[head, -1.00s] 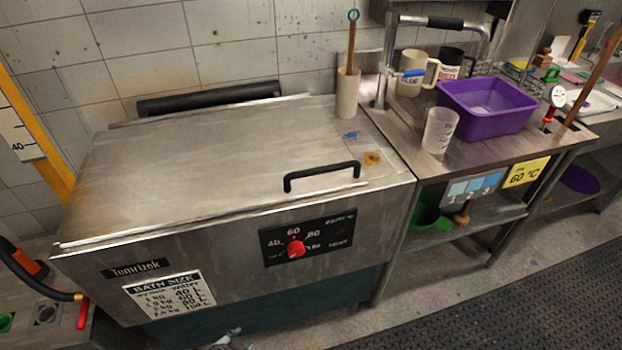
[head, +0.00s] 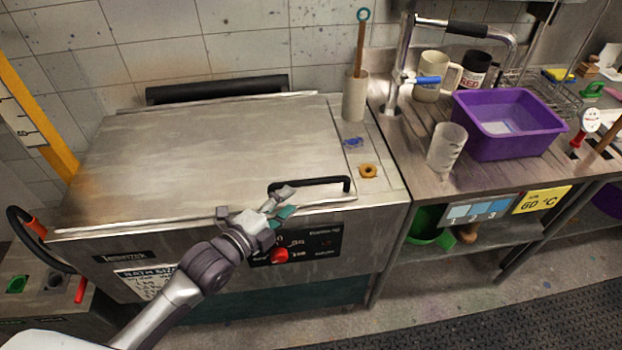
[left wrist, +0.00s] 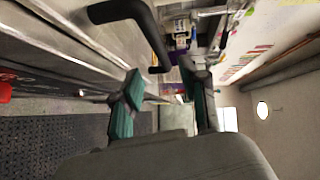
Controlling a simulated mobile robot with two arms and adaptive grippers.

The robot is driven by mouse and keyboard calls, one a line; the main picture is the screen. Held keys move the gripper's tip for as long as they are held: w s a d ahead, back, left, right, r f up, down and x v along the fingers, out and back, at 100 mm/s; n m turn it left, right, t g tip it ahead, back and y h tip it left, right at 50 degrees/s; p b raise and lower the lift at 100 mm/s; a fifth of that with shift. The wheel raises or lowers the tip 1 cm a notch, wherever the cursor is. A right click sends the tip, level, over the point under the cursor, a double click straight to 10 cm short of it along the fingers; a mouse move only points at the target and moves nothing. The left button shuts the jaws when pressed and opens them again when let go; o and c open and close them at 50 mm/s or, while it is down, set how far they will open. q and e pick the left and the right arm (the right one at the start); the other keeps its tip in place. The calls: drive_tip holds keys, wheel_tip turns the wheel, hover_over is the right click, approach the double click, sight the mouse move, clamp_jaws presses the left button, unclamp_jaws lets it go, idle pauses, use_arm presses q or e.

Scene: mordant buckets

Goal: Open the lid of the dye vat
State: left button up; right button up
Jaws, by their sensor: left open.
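The dye vat is a steel box with a flat steel lid (head: 200,150), which lies shut in the head view. A black bar handle (head: 320,183) stands on the lid's front edge, right of the middle. It also shows large at the top of the left wrist view (left wrist: 130,12). My left gripper (head: 283,202) is open at the left end of the handle, with one finger partly over it. In the left wrist view my open fingers (left wrist: 162,78) are apart, with the handle's end close to them. I cannot tell whether they touch it. My right gripper is not in view.
A control panel with a red knob (head: 280,255) is on the vat's front, just below my gripper. A beige holder (head: 354,97) with a stick and a brass ring (head: 368,171) are on the vat's right strip. A purple tub (head: 510,125) stands on the bench to the right.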

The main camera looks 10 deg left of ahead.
sight(307, 185)
use_arm(q)
drive_tip(key=p+x, duration=0.1)
drive_tip(key=x, duration=0.8)
drive_tip(key=shift+w, duration=0.25)
clamp_jaws()
